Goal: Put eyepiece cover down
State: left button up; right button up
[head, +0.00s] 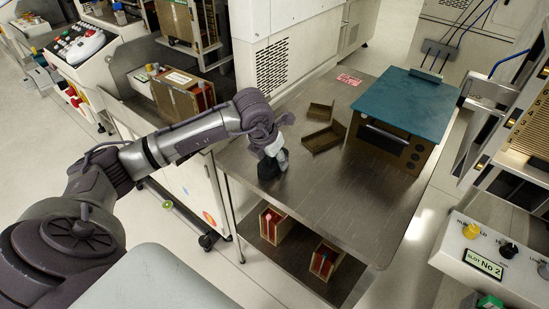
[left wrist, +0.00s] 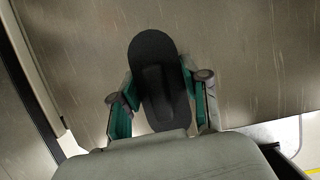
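The eyepiece cover (left wrist: 157,60) is a black, rounded, elongated piece with a raised ridge along its middle. In the left wrist view it fills the space between the green fingers of my left gripper (left wrist: 158,85), which meet its two long sides. In the head view my left gripper (head: 270,155) points down over the left edge of the metal table (head: 335,205), with the black cover (head: 267,170) at its lower end. I cannot tell whether the cover touches the table top. My right gripper is not in view.
Two brown open trays (head: 323,138) lie right of my left gripper. A brown oven-like box (head: 387,148) with a teal top (head: 405,103) stands at the table's right. The table's front part is clear. Red-and-tan boxes (head: 327,259) sit on the lower shelf.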

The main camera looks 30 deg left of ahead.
aim_at(265, 167)
pick_arm(q)
jog(key=o, duration=0.4)
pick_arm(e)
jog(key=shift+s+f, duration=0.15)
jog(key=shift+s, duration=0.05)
pick_arm(q)
jog(key=shift+r, duration=0.1)
jog(key=shift+r+p, duration=0.7)
jog(key=shift+p+v, duration=0.3)
jog(key=shift+v, duration=5.55)
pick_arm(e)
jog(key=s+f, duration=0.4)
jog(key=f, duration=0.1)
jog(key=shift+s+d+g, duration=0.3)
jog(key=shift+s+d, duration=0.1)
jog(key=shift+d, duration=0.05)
pick_arm(q)
jog(key=shift+s, duration=0.1)
